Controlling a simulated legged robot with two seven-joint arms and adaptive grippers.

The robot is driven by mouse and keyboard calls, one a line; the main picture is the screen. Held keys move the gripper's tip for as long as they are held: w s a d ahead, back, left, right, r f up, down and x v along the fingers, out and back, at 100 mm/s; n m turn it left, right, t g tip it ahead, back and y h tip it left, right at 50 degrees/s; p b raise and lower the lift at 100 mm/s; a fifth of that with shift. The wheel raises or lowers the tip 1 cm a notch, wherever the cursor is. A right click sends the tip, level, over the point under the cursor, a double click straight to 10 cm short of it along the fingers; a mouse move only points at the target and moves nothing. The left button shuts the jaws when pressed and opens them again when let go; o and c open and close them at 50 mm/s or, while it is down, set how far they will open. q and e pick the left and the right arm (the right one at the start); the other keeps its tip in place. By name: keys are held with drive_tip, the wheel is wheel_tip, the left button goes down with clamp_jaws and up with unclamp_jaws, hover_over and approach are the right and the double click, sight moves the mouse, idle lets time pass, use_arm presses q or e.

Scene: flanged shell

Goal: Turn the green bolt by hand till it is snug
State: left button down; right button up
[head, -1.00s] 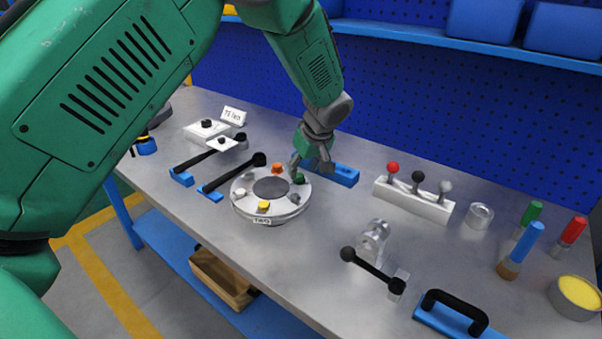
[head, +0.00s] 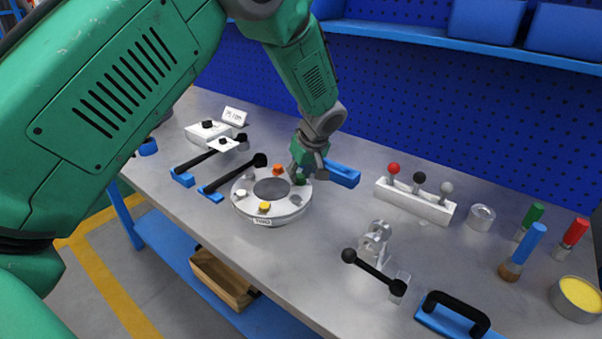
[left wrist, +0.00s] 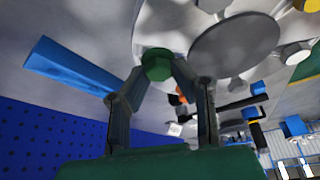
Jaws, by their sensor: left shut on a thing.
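The flanged shell (head: 272,213) is a round grey metal ring with a dark round centre, on the bench. Its rim carries coloured bolts: an orange bolt (head: 278,169), a yellow bolt (head: 264,207) and plain metal ones. My left gripper (head: 300,178) comes down from above. In the left wrist view its fingers (left wrist: 160,72) are shut on the green bolt's head, one on each side. How deep the bolt sits cannot be told. My right gripper is not in view.
A blue block (head: 342,174) lies just behind the gripper. Bare bench lies in front right of the shell.

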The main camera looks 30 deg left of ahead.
use_arm(q)
drive_tip(key=shift+d+r+m+t+p, duration=0.1)
drive_tip(key=shift+m+t+p, duration=0.4)
drive_tip(key=shift+m, duration=0.6)
drive_tip(key=m+h+p, duration=0.1)
drive_tip(key=m+p, duration=0.1)
drive_tip(key=m, duration=0.1)
drive_tip(key=shift+m+t, duration=0.3)
drive_tip(key=shift+t, duration=0.1)
drive_tip(key=m+h+p, duration=0.2)
drive_tip(key=m+p, duration=0.1)
drive_tip(key=m, duration=0.1)
drive_tip(key=shift+r+t+p, duration=0.1)
drive_tip(key=shift+t+p, duration=0.2)
drive_tip(key=shift+t, duration=0.1)
drive_tip(key=m+p, duration=0.1)
drive_tip(key=m+h, duration=0.1)
drive_tip(key=m, duration=0.1)
drive_tip(key=shift+a+p, duration=0.25)
drive_tip(key=shift+p, duration=0.15)
drive_tip(key=shift+a+m+h+p, duration=0.1)
drive_tip(key=shift+m+h+p, duration=0.35)
drive_tip(key=shift+m, duration=0.55)
drive_tip(key=shift+m+h, duration=0.25)
drive_tip(key=shift+m, duration=0.55)
drive_tip(key=shift+w+a+m+g+h, duration=0.1)
drive_tip(key=shift+m+g+h, duration=0.35)
drive_tip(key=shift+m, duration=1.15)
